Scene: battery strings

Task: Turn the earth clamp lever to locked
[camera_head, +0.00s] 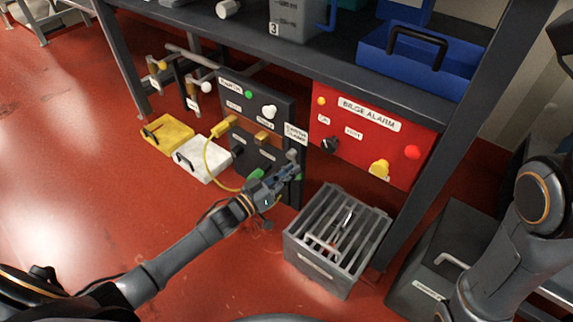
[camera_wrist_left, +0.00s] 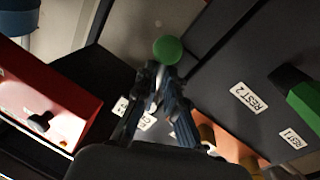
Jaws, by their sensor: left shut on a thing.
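My left gripper (camera_head: 288,170) reaches from the left to the lower right edge of the dark panel (camera_head: 262,112). In the left wrist view my left gripper (camera_wrist_left: 160,82) is shut on a slim grey part, which looks like the lever; a round green knob (camera_wrist_left: 168,50) sits just beyond the fingertips. The fingers hide most of the lever and its pivot, so I cannot tell its angle exactly. A small white label (camera_head: 296,133), apparently for the earth clamp, is on the panel's right edge above the gripper. My right gripper is out of view.
A red bilge alarm box (camera_head: 372,130) stands right of the panel. A grey slatted crate (camera_head: 318,278) is on the floor below it. A yellow cable (camera_head: 208,160) hangs left of the gripper, near a white case (camera_head: 202,160) and a yellow case (camera_head: 168,134).

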